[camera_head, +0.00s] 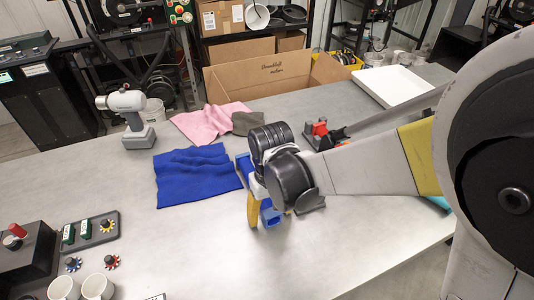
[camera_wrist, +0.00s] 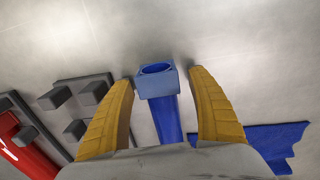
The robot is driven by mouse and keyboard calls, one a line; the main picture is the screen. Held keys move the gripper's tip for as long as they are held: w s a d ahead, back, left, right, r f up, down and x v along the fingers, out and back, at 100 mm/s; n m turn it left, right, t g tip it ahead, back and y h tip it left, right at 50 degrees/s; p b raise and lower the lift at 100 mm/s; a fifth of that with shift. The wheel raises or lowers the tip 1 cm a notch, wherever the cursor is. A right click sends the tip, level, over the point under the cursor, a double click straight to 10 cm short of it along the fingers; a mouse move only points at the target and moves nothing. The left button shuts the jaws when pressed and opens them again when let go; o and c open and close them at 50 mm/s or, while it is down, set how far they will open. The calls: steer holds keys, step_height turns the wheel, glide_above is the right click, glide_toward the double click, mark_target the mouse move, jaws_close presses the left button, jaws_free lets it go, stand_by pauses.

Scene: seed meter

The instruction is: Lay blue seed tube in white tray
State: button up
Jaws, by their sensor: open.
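The blue seed tube (camera_wrist: 166,118) lies between my two yellow fingers in the wrist view, its square collar and round open mouth near the fingertips. In the head view, blue parts of it (camera_head: 270,216) show beside my finger, and my wrist hides the rest. My gripper (camera_wrist: 162,77) is open, with a visible gap on each side of the tube. In the head view, my gripper (camera_head: 259,208) is low over the middle of the table. The white tray (camera_head: 392,85) stands at the far right of the table and looks empty.
A blue cloth (camera_head: 195,175) lies just left of my gripper. A pink cloth (camera_head: 208,122), a cordless drill (camera_head: 130,118) and a cardboard box (camera_head: 275,80) are farther back. A grey fixture with a red part (camera_wrist: 70,105) is close by.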

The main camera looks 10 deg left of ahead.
steer(key=shift+r, duration=0.1)
steer(key=c, duration=1.4)
steer(key=shift+r, duration=0.1)
